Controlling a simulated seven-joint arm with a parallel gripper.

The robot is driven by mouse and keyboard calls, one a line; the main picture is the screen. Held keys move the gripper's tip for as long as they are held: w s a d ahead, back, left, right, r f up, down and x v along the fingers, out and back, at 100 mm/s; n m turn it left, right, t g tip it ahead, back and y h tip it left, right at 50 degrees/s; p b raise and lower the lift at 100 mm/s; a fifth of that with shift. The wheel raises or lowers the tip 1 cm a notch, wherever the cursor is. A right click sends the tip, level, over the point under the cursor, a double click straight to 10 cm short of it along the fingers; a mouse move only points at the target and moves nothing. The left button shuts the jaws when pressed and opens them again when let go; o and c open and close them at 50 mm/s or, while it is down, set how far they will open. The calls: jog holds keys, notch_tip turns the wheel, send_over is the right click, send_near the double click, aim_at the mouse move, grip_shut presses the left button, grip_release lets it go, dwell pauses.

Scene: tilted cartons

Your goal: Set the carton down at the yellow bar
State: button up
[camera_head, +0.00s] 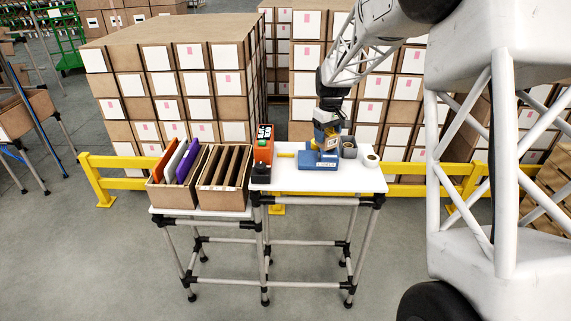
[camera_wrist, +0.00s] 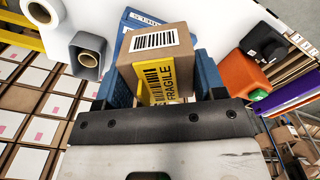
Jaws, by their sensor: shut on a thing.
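A brown carton (camera_wrist: 126,75) shows in the wrist view, with a barcode label on one face and a yellow FRAGILE label on another. My gripper (camera_wrist: 166,77) is shut on it, with a blue finger on each side. In the head view my gripper (camera_head: 327,141) is over the white table, close to the blue labels box. The carton is too small to make out clearly there. The yellow bar (camera_head: 286,155) lies on the table, to the left of my gripper. I cannot see the bar in the wrist view. I cannot tell whether the carton touches the table.
The blue labels box (camera_head: 318,163) is close beside my gripper. A grey holder (camera_head: 348,149) and a tape roll (camera_head: 369,156) stand to the right. An orange device (camera_head: 263,147) stands left of the bar. The table's (camera_head: 350,183) front right is clear.

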jog(key=s+a+f+n, duration=0.7)
jog(key=s+a+n, duration=0.1)
jog(key=a+n, duration=0.2)
jog(key=shift+s+a+f+n, duration=0.25)
jog(key=shift+s+f+n, duration=0.1)
jog(key=shift+n, duration=0.25)
jog(key=w+a, duration=0.1)
jog(key=w, duration=0.4)
jog(key=w+a+f, duration=0.1)
jog(key=w, duration=0.4)
jog(key=w+a, duration=0.1)
jog(key=w, duration=0.4)
jog(key=shift+w+a+f, duration=0.2)
jog(key=shift+w+a, duration=0.15)
jog(key=shift+f, duration=1.75)
jog(key=shift+f, duration=0.1)
